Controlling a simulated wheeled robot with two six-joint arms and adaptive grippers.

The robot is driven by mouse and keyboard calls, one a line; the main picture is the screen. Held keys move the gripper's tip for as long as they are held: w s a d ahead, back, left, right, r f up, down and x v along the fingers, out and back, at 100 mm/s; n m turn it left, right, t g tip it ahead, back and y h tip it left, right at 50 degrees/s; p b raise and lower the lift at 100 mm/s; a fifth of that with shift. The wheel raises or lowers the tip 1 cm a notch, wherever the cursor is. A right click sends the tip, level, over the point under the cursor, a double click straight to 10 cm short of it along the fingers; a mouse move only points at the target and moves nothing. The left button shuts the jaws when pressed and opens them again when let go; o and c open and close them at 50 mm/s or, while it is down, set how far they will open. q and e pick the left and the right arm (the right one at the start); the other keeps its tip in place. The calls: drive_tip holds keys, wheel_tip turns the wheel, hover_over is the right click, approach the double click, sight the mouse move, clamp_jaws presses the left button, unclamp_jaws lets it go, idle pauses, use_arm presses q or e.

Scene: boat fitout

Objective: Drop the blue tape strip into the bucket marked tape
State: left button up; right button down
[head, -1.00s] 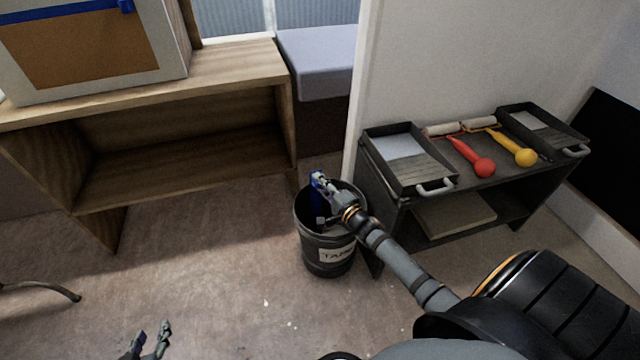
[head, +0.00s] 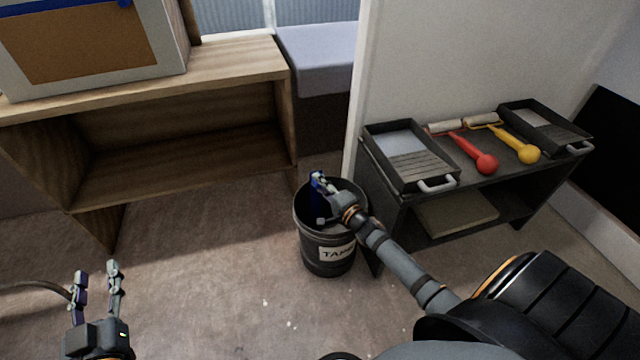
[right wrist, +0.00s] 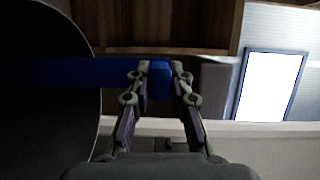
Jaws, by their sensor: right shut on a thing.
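The blue tape strip (head: 317,202) hangs from my right gripper (head: 320,180), over the mouth of the dark bucket labelled TAPE (head: 308,235). In the right wrist view the shut fingers of my right gripper (right wrist: 160,85) pinch the blue strip (right wrist: 85,71), which stretches off to the left. The strip's lower end is inside the bucket's opening, as seen from the head. My left gripper (head: 97,272) is at the lower left above the floor, its two fingers apart and empty.
A wooden bench (head: 225,66) with a framed panel (head: 90,48) stands at the back left. A dark shelf unit (head: 400,218) right of the bucket carries paint trays, rollers, and a red (head: 475,156) and a yellow (head: 520,148) tool. Floor left of the bucket is clear.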

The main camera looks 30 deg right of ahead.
drive_tip(key=shift+c, duration=2.4)
unclamp_jaws()
drive_tip(key=shift+s, duration=0.25)
drive_tip(key=s+p, duration=0.4)
drive_tip(key=s, duration=0.3)
drive_tip(key=shift+d, duration=0.45)
